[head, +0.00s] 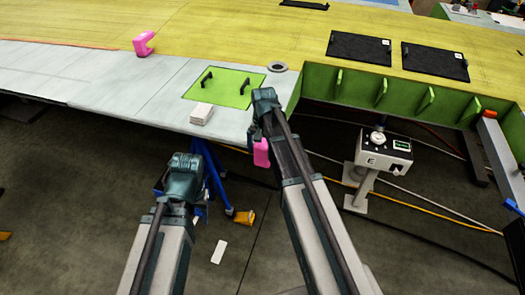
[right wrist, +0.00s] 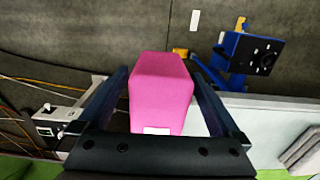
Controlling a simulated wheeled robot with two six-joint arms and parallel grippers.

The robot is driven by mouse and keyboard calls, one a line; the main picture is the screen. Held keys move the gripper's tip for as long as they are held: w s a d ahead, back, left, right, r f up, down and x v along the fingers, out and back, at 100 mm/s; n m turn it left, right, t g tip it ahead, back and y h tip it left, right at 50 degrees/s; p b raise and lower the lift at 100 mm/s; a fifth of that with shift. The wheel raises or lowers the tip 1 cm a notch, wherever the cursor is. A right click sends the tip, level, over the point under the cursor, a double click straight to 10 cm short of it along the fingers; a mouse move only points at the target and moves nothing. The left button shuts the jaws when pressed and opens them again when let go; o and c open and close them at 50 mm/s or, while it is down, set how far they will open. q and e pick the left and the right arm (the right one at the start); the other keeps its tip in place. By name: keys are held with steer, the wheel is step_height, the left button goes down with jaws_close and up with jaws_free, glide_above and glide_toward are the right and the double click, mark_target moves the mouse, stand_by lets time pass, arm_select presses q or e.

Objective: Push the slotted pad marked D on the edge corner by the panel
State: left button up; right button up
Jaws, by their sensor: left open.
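A pink slotted pad (head: 261,152) hangs below my right gripper (head: 262,98), just off the wing edge corner (head: 240,137) by the green panel (head: 225,86) with two black handles. In the right wrist view the pad (right wrist: 161,92) sits between both fingers of the right gripper (right wrist: 160,75), which is shut on it. A white label shows at its near end; its letter cannot be read. Whether the pad touches the edge cannot be told. My left gripper (head: 182,164) is open and empty, in front of the wing edge and left of the pad.
Another pink pad (head: 144,43) sits on the wing further left. A pale block (head: 201,113) and a grey ring (head: 277,67) lie near the panel. A blue stand (head: 213,170) is under the edge; a grey instrument post (head: 378,155) stands to the right.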

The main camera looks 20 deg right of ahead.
steer(key=shift+r, duration=0.15)
step_height(320, 180, up, 14)
steer(key=p, duration=1.3)
steer(key=shift+w+f+p, duration=0.2)
steer(key=shift+f+p, duration=0.05)
steer(key=shift+p, duration=0.15)
steer(key=shift+d, duration=0.1)
steer(key=s+a+f+n+b, duration=0.5)
steer(key=s+a+f+b, duration=0.2)
steer(key=s+f+b, duration=0.2)
steer(key=s+a+f+n+h+b, duration=0.1)
steer(key=s+a+f+n+b, duration=0.4)
steer(key=s+f+b, duration=0.5)
steer(key=shift+s+a+f+n+b, duration=0.35)
steer(key=shift+s+a, duration=0.25)
steer(key=shift+a, duration=0.6)
